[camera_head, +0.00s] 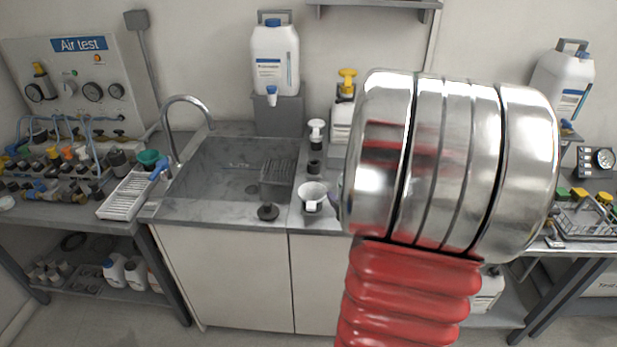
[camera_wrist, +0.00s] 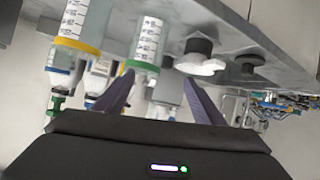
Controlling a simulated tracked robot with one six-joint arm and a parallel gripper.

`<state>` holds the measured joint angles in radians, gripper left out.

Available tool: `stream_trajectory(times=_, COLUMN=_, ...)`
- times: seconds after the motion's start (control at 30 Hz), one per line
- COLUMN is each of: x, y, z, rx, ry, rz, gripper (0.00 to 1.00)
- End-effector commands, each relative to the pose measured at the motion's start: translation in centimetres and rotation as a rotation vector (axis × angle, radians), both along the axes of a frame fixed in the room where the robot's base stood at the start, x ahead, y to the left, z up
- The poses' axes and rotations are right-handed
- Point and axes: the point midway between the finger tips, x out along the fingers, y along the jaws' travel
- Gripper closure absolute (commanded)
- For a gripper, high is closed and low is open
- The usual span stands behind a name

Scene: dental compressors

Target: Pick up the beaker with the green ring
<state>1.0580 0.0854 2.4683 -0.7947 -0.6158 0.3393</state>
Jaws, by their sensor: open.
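The beaker with the green ring (camera_wrist: 146,42) is clear with dark graduation marks and appears tilted in the wrist view. Its green ring lies near the fingertips. My gripper (camera_wrist: 158,78) is open, with two dark purple-grey fingers. The beaker shows between the fingertips, closer to the left finger; I cannot tell whether it is between the fingers or just beyond them. A similar beaker with a yellow ring (camera_wrist: 80,26) stands to its left. In the head view my arm covers the right middle, and I see neither the green-ringed beaker nor my gripper there.
A white funnel-like item (camera_wrist: 203,66) and a dark round stopper (camera_wrist: 250,60) are right of the beaker. In the head view a sink (camera_head: 225,175), a white funnel (camera_head: 313,190) and a white jug (camera_head: 275,58) are left of my arm. A wire rack (camera_head: 588,218) stands far right.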

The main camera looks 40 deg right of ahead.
Motion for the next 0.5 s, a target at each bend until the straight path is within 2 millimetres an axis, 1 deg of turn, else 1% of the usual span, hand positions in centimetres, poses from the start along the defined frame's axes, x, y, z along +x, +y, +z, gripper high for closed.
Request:
stream_trajectory(times=0.03, x=-0.9, y=-0.9, z=-0.8, rx=0.014, ry=-0.02, rz=-0.006, gripper=0.37)
stream_trajectory(times=0.1, x=-1.7, y=-1.5, z=-1.5, rx=0.026, ry=-0.051, rz=-0.002, gripper=0.37)
stream_trajectory(times=0.23, x=-2.9, y=-2.3, z=-2.3, rx=0.046, ry=-0.099, rz=0.004, gripper=0.37)
stream_trajectory(times=0.37, x=-3.3, y=-2.5, z=-2.6, rx=0.054, ry=-0.124, rz=0.009, gripper=0.37)
stream_trajectory(times=0.5, x=-3.3, y=-2.5, z=-2.6, rx=0.054, ry=-0.127, rz=0.011, gripper=0.37)
